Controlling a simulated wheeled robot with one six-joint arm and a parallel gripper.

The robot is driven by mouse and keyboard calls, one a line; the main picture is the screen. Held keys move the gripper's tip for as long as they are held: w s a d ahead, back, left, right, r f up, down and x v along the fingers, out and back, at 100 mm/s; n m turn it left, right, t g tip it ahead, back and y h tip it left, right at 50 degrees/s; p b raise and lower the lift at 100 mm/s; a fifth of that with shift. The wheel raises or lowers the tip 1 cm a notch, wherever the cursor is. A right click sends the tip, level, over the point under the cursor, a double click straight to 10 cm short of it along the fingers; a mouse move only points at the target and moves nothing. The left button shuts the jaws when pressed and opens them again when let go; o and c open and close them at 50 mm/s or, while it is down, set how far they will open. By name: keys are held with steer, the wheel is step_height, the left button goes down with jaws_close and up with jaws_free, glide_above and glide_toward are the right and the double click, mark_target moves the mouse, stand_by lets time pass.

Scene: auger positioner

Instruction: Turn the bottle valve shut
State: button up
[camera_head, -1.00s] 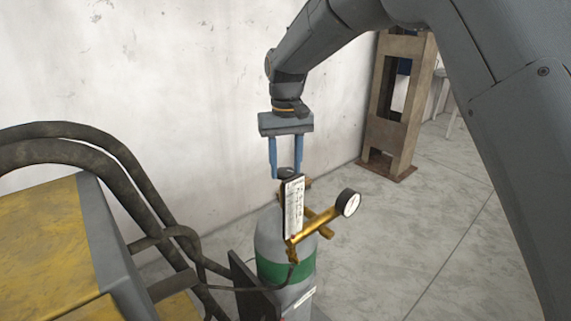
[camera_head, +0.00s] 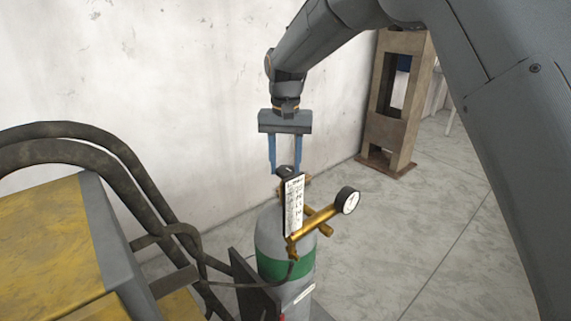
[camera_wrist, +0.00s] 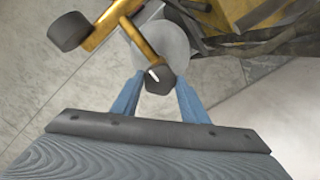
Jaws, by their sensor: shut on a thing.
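The gas bottle (camera_head: 268,238) stands upright, grey with a green band. Its dark valve knob (camera_head: 286,172) sits on top and shows as a dark many-sided cap with a white mark in the wrist view (camera_wrist: 159,80). My gripper (camera_head: 285,170) points straight down over the bottle, its two blue fingers on either side of the knob and shut on it. In the wrist view the fingertips (camera_wrist: 157,78) flank the knob. A brass regulator (camera_head: 315,226) with a round gauge (camera_head: 347,201) and a white flow scale (camera_head: 293,207) sits just in front of the knob.
A yellow and grey machine (camera_head: 50,240) with thick dark hoses (camera_head: 135,165) stands at the left. A pale wall (camera_head: 170,80) is close behind the bottle. A rusty steel frame (camera_head: 395,110) stands at the back right. The floor (camera_head: 420,210) to the right is clear.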

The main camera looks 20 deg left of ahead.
mark_target(286, 168)
steer(key=shift+r, duration=0.1)
steer(key=o, duration=1)
steer(key=shift+r+b, duration=1.45)
steer(key=shift+r, duration=2.4)
